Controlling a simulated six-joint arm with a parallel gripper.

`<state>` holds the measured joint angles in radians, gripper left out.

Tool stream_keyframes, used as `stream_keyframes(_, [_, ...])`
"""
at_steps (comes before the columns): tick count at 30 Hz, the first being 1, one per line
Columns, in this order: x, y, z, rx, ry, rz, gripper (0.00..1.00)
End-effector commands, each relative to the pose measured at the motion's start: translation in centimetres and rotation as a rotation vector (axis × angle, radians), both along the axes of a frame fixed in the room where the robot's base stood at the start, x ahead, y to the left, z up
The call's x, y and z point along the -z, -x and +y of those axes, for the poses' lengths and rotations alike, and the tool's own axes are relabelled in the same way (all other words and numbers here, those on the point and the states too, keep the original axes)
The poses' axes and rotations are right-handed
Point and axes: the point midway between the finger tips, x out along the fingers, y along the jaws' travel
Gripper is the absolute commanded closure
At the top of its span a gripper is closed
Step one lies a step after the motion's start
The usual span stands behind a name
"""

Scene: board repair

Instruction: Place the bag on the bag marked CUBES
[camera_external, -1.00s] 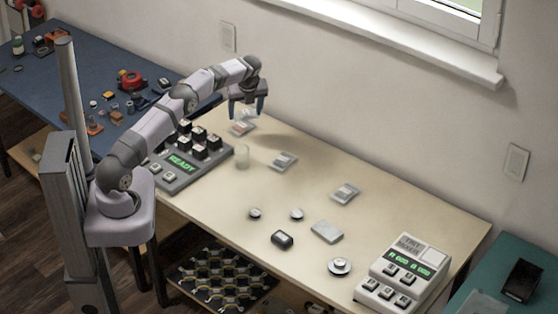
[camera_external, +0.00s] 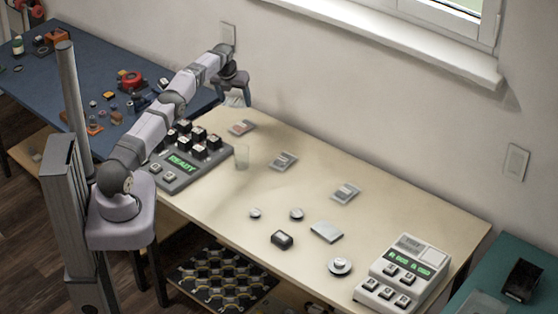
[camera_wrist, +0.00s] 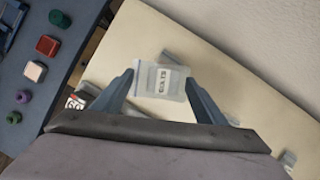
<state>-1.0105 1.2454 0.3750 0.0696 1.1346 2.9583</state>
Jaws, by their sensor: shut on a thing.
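My gripper (camera_external: 236,92) is up over the far left end of the cream table. It is shut on a clear bag (camera_wrist: 160,82), whose white label has dark lettering too blurred to read surely. In the outside view this bag (camera_external: 236,100) hangs below the fingers, above the table. Several flat bags lie on the table: one with reddish contents (camera_external: 242,128) just below and right of my gripper, one in the middle (camera_external: 284,161), and one farther right (camera_external: 346,193). Their labels are too small to read, so I cannot tell which is marked CUBES.
Small discs, a dark box (camera_external: 282,239), a grey flat block (camera_external: 326,232) and a scale (camera_external: 404,272) are to the right. A blue table (camera_external: 60,85) adjoins at left.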

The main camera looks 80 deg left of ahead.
Motion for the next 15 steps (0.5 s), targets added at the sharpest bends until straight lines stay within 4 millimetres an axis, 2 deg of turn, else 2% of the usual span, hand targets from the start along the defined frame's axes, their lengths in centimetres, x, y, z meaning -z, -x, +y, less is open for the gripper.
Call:
stream_keyframes(4, [2.2,0.0,-0.1,0.0,0.002,0.002,0.59])
stream_keyframes(9, [4.0,0.0,-0.1,-0.001,0.002,0.001,0.59])
stream_keyframes(15, [4.5,0.0,0.0,-0.001,-0.001,0.0,0.59])
